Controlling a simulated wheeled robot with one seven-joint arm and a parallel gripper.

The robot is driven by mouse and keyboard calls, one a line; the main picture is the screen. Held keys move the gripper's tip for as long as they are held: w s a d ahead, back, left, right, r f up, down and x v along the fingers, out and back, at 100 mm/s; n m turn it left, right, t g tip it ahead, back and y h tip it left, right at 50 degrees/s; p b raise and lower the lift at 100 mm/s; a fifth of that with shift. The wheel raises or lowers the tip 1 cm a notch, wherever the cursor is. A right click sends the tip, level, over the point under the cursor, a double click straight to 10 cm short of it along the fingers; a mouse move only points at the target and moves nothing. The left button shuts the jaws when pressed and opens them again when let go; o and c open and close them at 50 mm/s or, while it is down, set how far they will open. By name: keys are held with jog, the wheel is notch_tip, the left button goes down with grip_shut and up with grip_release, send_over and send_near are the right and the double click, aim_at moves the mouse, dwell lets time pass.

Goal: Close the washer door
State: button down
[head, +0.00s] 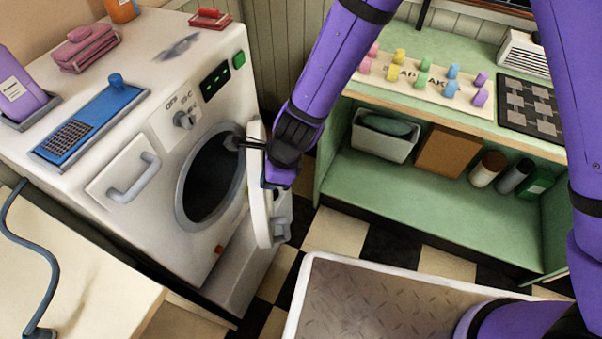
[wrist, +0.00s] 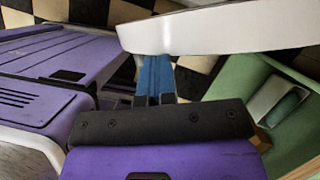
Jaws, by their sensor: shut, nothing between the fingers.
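The white washer (head: 150,150) stands at the left with its round dark opening (head: 209,178) showing. The washer door (head: 259,195) is open, swung out to the right of the opening and seen nearly edge-on. My gripper (head: 238,143) is at the upper part of the door, with its fingers pointing left toward the opening. Part of the hand covers the door's upper edge. In the wrist view, the blue fingers (wrist: 154,75) are together, and the white door (wrist: 220,30) lies across the picture just beyond them. I cannot tell whether they touch the door.
A green shelf unit (head: 420,190) with a bin (head: 384,134), a box (head: 448,151) and bottles stands at the right. A counter edge (head: 70,270) is at the lower left. Checkered floor (head: 335,232) lies between washer and shelf.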

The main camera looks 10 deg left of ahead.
jog(key=s+a+m+t, duration=0.1)
jog(key=s+a+m, duration=0.2)
jog(key=a, duration=0.9)
jog(key=shift+s+a, duration=0.35)
jog(key=shift+a, duration=0.05)
